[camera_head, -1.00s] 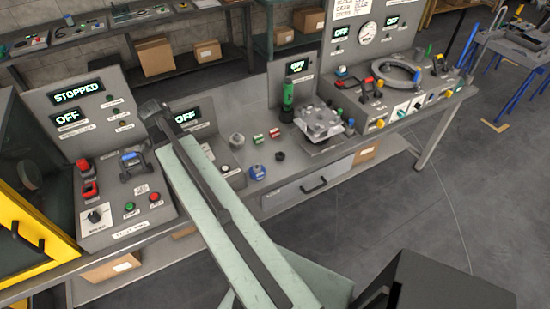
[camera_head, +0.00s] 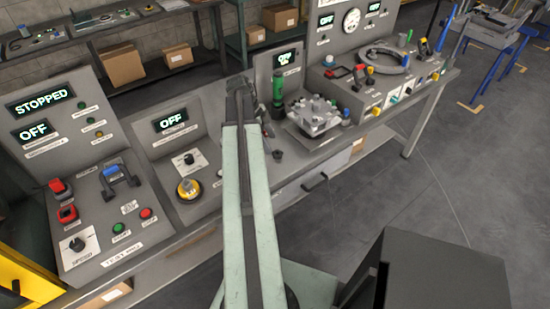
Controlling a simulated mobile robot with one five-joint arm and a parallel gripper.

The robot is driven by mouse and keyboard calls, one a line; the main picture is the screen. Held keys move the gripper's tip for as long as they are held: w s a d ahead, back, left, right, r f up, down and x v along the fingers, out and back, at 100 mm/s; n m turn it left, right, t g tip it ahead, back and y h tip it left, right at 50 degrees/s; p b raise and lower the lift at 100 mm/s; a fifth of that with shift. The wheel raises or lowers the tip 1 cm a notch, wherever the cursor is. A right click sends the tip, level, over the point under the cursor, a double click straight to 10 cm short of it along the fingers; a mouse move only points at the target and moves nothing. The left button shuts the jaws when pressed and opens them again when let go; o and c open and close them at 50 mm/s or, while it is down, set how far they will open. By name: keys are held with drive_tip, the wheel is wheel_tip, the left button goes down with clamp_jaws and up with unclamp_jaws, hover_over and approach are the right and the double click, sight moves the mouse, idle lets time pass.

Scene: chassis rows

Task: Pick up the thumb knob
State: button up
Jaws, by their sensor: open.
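My gripper (camera_head: 239,97) is the dark end of my pale green arm, in the upper middle of the head view. It is over the bench, left of the green cylinder; its jaws are small and nothing shows held. A small dark knob-like piece (camera_head: 277,155) lies on the bench just right of my arm. It may be the thumb knob, but it is too small to be sure. My arm covers the bench left of it, so other small parts there are hidden.
A grey metal fixture (camera_head: 314,118) and a green cylinder (camera_head: 278,92) stand behind the dark piece. Control panels marked STOPPED (camera_head: 42,103) and OFF (camera_head: 170,120) rise at left. A yellow-based knob (camera_head: 188,189) sits on the panel left of my arm. Open floor (camera_head: 400,200) lies at right.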

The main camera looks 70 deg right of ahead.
sight(276, 151)
drive_tip(key=b+x, duration=0.2)
drive_tip(key=x, duration=0.1)
drive_tip(key=b+x, duration=0.2)
drive_tip(key=x, duration=0.1)
drive_tip(key=shift+s+a+b, duration=0.1)
drive_tip(key=shift+s+b, duration=0.15)
drive_tip(key=shift+b, duration=0.05)
drive_tip(key=shift+r, duration=0.2)
drive_tip(key=shift+c, duration=0.7)
drive_tip(key=c, duration=1.1)
wheel_tip(276, 151, up, 10)
drive_tip(key=p, duration=1)
